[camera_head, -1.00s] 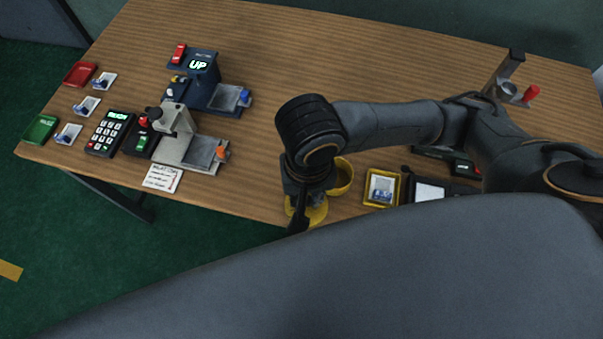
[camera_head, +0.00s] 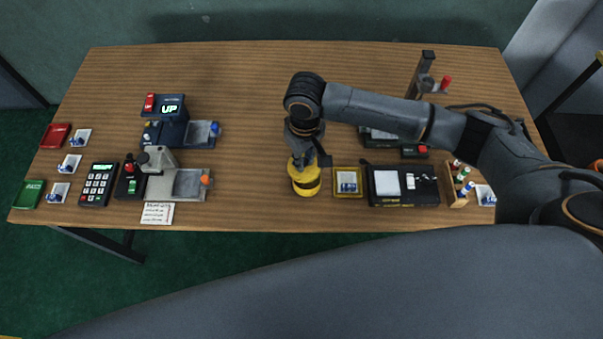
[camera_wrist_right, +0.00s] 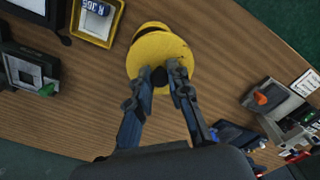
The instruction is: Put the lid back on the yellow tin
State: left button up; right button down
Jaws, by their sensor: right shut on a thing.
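The yellow tin (camera_head: 307,187) stands near the front edge of the table, right of centre. My right gripper (camera_head: 305,152) points down over it, shut on the dark knob of the yellow lid. In the right wrist view, the round lid (camera_wrist_right: 162,58) sits between the tin and my right gripper (camera_wrist_right: 166,80). The lid covers most of the tin (camera_wrist_right: 152,27); a yellow edge and a dark strip show past it. I cannot tell whether the lid touches the rim or hangs just above it. My left gripper is not in view.
A yellow-rimmed tray (camera_head: 348,193) stands close to the tin's right, with a black device (camera_head: 403,197) beyond it. A grey press-like device (camera_head: 182,184) and a blue one (camera_head: 178,130) stand left. The table between them and the tin is clear.

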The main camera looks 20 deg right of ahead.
aim_at(308, 165)
jog(key=shift+w+d, duration=0.15)
jog(key=shift+d, duration=0.25)
jog(key=shift+w+d+f, duration=0.1)
jog(key=shift+d+f, duration=0.05)
jog(key=shift+f, duration=0.05)
notch_tip(308, 165, down, 4)
jog(key=b, duration=0.5)
jog(key=shift+b, duration=0.3)
jog(key=shift+f, duration=1.05)
jog(key=shift+r+p, duration=0.1)
jog(key=shift+p, duration=0.85)
jog(key=shift+f+p, duration=0.25)
jog(key=shift+p, duration=0.25)
dwell(0.9)
jog(key=shift+p, duration=0.5)
